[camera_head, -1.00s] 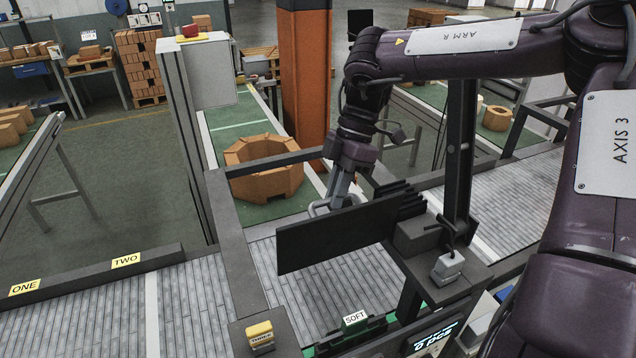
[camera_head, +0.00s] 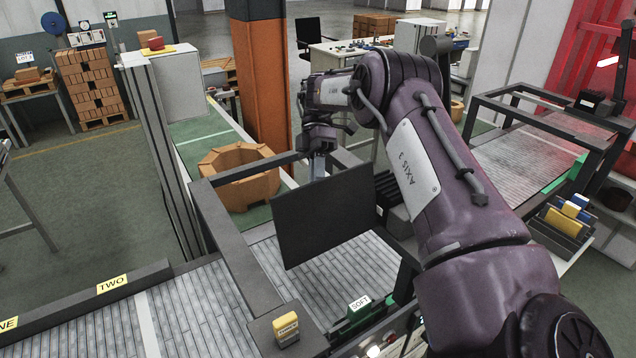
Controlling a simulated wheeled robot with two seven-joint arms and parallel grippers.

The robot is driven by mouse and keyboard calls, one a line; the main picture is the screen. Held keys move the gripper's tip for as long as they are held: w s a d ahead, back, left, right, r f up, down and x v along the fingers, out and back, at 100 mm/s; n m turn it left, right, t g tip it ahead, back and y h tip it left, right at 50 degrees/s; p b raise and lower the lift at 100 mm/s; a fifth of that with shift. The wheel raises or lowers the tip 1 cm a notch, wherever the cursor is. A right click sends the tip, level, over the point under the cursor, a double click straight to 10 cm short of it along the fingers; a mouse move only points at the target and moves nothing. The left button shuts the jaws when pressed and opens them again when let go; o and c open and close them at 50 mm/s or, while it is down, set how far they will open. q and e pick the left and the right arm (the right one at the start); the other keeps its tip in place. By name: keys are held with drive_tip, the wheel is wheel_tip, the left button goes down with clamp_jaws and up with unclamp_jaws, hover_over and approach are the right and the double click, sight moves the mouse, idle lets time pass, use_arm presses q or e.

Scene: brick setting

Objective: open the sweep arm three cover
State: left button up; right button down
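A flat black panel (camera_head: 325,218), apparently part of the sweep arm, stands over the grey roller conveyor, its broad face towards me. I cannot tell which part is the cover of sweep arm three; no number shows on the panel. My purple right arm reaches in from the right. My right gripper (camera_head: 318,168) points down at the panel's top edge, its fingertips partly hidden behind it. I cannot tell whether it is touching or gripping the panel. My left gripper is not in view.
The roller conveyor (camera_head: 190,315) runs below, with a dark frame around it. A yellow-topped device (camera_head: 286,328) sits on the near frame corner beside a green SOFT tag (camera_head: 359,303). A brick ring (camera_head: 240,172) lies on the green belt behind, near an orange pillar (camera_head: 262,85).

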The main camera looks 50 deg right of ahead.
drive_tip(key=shift+w+f+b, duration=0.1)
drive_tip(key=shift+b, duration=0.3)
drive_tip(key=c, duration=1.8)
unclamp_jaws()
drive_tip(key=shift+o, duration=1.1)
drive_tip(key=shift+w+d+f, duration=0.1)
drive_tip(key=shift+w+d, duration=0.05)
drive_tip(key=shift+o, duration=0.6)
drive_tip(key=shift+w+d+f, duration=0.15)
drive_tip(key=shift+w+f, duration=0.05)
drive_tip(key=shift+w, duration=0.15)
drive_tip(key=shift+s+r, duration=0.25)
drive_tip(key=shift+s, duration=0.05)
